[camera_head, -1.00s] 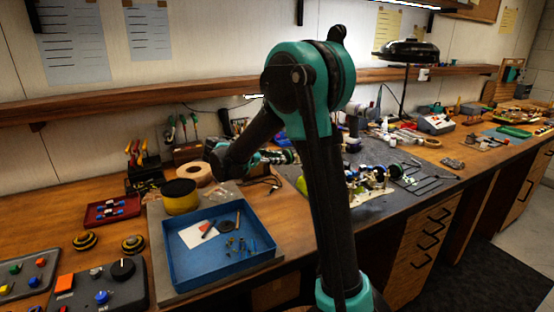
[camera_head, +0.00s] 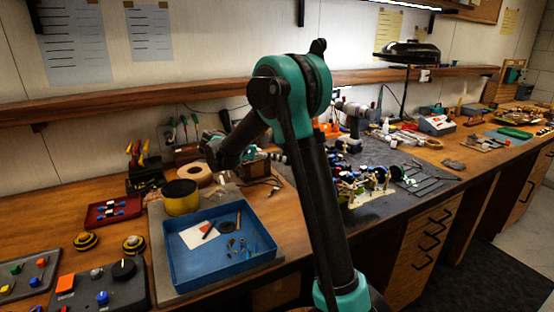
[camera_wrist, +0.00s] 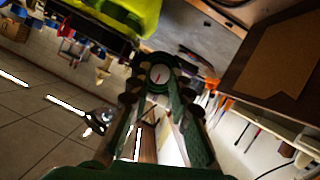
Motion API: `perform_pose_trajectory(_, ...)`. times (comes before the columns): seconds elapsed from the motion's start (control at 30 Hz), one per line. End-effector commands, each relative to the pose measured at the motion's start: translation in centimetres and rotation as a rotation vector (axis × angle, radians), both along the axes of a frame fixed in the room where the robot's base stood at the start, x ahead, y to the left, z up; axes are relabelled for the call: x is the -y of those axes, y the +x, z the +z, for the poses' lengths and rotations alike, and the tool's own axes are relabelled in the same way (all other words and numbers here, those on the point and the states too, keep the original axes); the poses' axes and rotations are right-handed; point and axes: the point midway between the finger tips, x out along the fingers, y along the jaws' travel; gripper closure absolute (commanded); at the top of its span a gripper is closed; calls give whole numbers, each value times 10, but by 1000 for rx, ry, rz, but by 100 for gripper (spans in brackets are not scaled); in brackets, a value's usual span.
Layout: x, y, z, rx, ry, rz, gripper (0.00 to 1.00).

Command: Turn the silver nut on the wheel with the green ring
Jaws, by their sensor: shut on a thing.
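In the wrist view, my gripper (camera_wrist: 159,88) is shut, its dark green fingers meeting around a small round piece that I take to be the silver nut (camera_wrist: 158,75). Its face is pale with a red mark, and a dark ring surrounds it. I cannot tell whether it sits on a wheel. The racecar chassis (camera_head: 362,188) stands on the grey mat, right of my upper arm.
A blue tray (camera_head: 172,270) with small parts lies at the front left, with a yellow-black roll (camera_head: 180,196) behind it. A drill (camera_head: 353,115) stands behind the chassis. A bright yellow-green shape (camera_wrist: 120,14) is close to my gripper in the wrist view.

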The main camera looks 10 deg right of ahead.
Motion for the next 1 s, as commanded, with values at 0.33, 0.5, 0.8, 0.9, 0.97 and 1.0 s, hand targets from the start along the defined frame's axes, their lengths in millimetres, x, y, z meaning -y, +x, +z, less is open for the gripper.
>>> perform_pose_trajectory(0.33,0,0,0,-11,-4,1,100)
perform_pose_trajectory(0.5,0,1,0,-11,-4,1,76)
perform_pose_trajectory(0.8,0,0,0,-11,-4,0,59)
perform_pose_trajectory(0.9,0,0,0,-11,-4,0,59)
perform_pose_trajectory(0.97,-2,0,1,-11,-3,0,59)
perform_pose_trajectory(1.0,-4,0,1,-11,-3,0,59)
